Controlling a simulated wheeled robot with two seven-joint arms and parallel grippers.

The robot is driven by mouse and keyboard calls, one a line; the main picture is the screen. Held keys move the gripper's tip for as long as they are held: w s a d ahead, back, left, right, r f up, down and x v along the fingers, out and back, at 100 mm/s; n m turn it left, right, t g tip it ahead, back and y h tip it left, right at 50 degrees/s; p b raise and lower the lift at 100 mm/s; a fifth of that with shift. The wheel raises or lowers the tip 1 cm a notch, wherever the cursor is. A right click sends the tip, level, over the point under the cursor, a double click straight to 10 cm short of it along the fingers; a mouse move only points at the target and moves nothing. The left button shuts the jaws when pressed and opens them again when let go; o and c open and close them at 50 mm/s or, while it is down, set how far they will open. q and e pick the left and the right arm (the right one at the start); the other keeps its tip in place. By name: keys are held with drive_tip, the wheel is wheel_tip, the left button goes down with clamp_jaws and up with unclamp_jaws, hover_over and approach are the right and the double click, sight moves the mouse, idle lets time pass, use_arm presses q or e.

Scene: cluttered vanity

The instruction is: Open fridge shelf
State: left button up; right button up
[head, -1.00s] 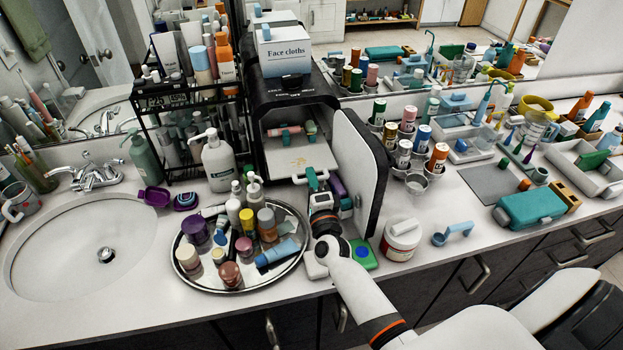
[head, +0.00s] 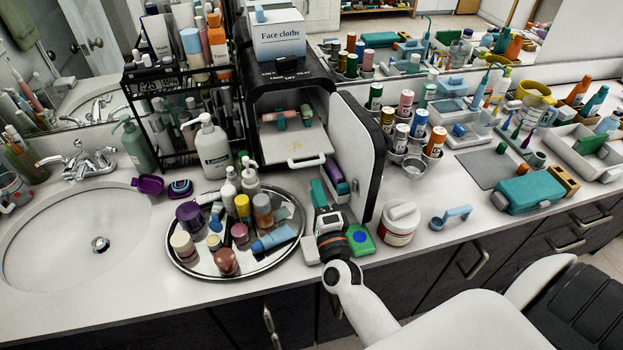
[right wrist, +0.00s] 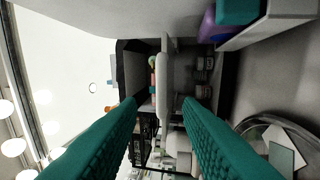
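The small black fridge (head: 290,90) stands open at the back of the counter, its white-and-black door (head: 360,155) swung out to the right. Its pale shelf (head: 290,147) sticks out of the front, with a white handle (head: 307,162) on its near edge. Red and teal items lie at the back of the shelf. My right gripper (head: 322,190) is in front of the handle, apart from it, beside the open door. In the right wrist view its teal fingers (right wrist: 160,105) are spread, with the pale shelf edge (right wrist: 162,80) beyond them. My left gripper is not in view.
A round mirrored tray (head: 185,262) of bottles and jars stands left of my right gripper. A white jar (head: 400,222) and a green-and-blue item (head: 361,239) are close on the right. Purple and teal items sit in the door's inner rack.

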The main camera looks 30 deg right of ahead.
drive_tip(key=shift+v, duration=1.45)
